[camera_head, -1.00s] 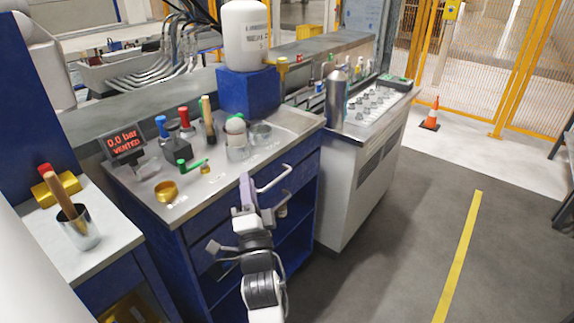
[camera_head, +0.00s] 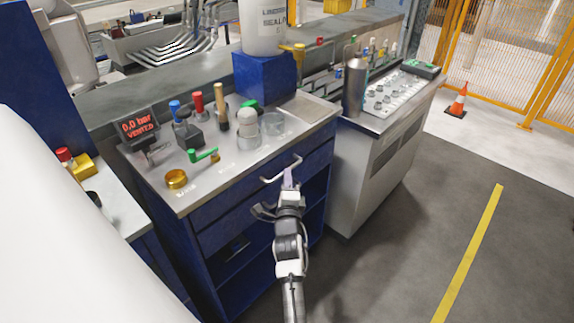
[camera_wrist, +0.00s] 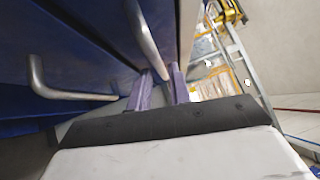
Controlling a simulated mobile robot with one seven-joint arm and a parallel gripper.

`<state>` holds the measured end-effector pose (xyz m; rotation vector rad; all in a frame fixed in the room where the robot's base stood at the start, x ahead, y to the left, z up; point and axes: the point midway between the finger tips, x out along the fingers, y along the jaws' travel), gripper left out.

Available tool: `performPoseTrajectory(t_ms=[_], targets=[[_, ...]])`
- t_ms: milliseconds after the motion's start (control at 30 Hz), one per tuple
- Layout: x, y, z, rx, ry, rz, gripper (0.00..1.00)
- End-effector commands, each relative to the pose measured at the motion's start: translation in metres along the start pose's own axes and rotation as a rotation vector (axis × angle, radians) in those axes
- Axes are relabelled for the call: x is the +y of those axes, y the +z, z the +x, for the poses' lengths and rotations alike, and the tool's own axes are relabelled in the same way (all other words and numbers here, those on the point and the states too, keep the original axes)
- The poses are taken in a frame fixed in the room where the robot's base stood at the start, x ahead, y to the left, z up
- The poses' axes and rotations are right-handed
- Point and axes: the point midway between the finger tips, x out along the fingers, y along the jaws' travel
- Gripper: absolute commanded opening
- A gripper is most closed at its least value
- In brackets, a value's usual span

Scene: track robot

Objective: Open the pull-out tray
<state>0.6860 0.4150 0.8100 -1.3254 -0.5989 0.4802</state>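The blue cabinet (camera_head: 235,200) has a top front panel with a grey bar handle (camera_head: 268,180); this panel looks flush and closed. I cannot tell for certain which front is the pull-out tray. My gripper (camera_head: 288,178) is at the right part of this handle, its purple fingers pointing at the cabinet front. In the wrist view, the fingers (camera_wrist: 164,80) stand apart with a gap between them. A bar handle (camera_wrist: 148,40) runs down to the fingertips, its end at the gap; contact is unclear. A second handle (camera_wrist: 60,93) lies to the left.
Valves, a gauge display (camera_head: 138,128) and a brass ring (camera_head: 177,179) stand on the cabinet top. A grey cabinet (camera_head: 365,165) adjoins on the right. Open shelves lie below the drawers. The floor (camera_head: 420,230) to the right is clear, with a cone (camera_head: 457,102) farther back.

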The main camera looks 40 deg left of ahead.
Motion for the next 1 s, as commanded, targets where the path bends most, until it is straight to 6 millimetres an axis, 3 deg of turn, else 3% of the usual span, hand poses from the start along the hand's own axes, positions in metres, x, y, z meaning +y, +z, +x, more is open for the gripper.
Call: performPoseTrajectory(t_ms=[233,633,800,1000], targets=[[-0.002,0.0,0.032,0.001,0.0,-0.001,0.2],[0.0,0.0,0.039,0.0,-0.001,-0.001,0.2],[0.0,0.0,0.038,0.001,-0.001,-0.001,0.0],[0.0,-0.001,0.038,0.001,0.0,-0.001,0.0]])
